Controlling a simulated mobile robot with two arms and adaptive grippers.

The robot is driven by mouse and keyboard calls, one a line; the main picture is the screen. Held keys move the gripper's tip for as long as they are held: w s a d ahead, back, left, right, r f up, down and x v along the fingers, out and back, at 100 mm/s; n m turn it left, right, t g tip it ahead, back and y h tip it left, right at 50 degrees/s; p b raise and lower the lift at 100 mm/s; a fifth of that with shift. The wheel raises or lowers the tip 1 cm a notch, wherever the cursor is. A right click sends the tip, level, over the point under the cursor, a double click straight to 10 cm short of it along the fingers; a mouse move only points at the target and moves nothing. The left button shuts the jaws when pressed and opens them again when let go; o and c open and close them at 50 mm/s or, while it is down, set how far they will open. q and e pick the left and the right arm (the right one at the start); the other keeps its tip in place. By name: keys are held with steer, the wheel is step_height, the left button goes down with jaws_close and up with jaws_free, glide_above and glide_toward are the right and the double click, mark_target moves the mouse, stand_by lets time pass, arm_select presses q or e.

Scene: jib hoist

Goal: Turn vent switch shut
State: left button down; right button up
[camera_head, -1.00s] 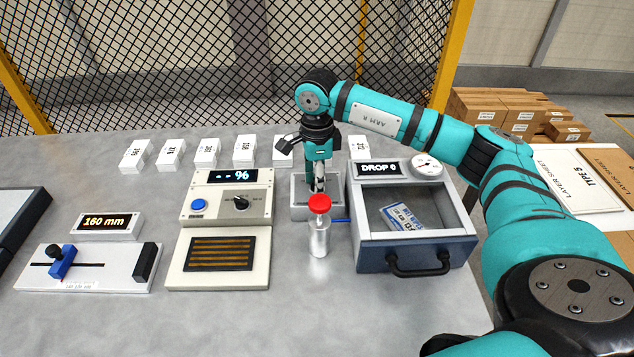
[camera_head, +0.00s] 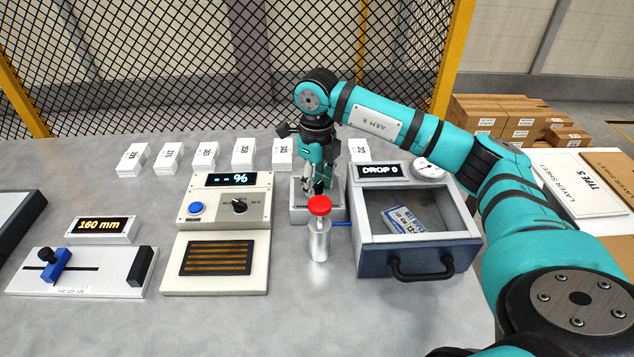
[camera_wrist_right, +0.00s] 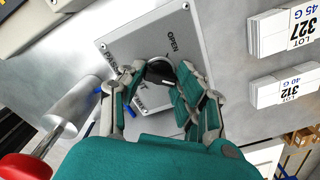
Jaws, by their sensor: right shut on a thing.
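The vent switch box (camera_head: 303,214) is a small grey box between the percent-display unit and the drawer unit. In the right wrist view its plate (camera_wrist_right: 187,30) carries the word OPEN on one side and more lettering on the other. A dark knob (camera_wrist_right: 160,72) sits on the plate. My right gripper (camera_head: 319,188) is over the box, pointing down, with its fingers shut on the knob; in the right wrist view the fingers (camera_wrist_right: 153,84) lie on both sides of it. The gripper hides part of the knob and lettering. My left gripper is not in view.
The drawer unit (camera_head: 415,248) with DROP 0 display is close on the right. A percent-display unit (camera_head: 222,205) stands left. Several white cards (camera_head: 243,153) line the back.

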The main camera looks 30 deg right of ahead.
mark_target(317, 184)
steer(key=shift+w+r+m, duration=0.1)
steer(key=shift+r+m, duration=0.05)
steer(key=shift+m, duration=0.55)
steer(key=o, duration=1.1)
steer(key=shift+o, duration=0.2)
step_height(317, 184, up, 12)
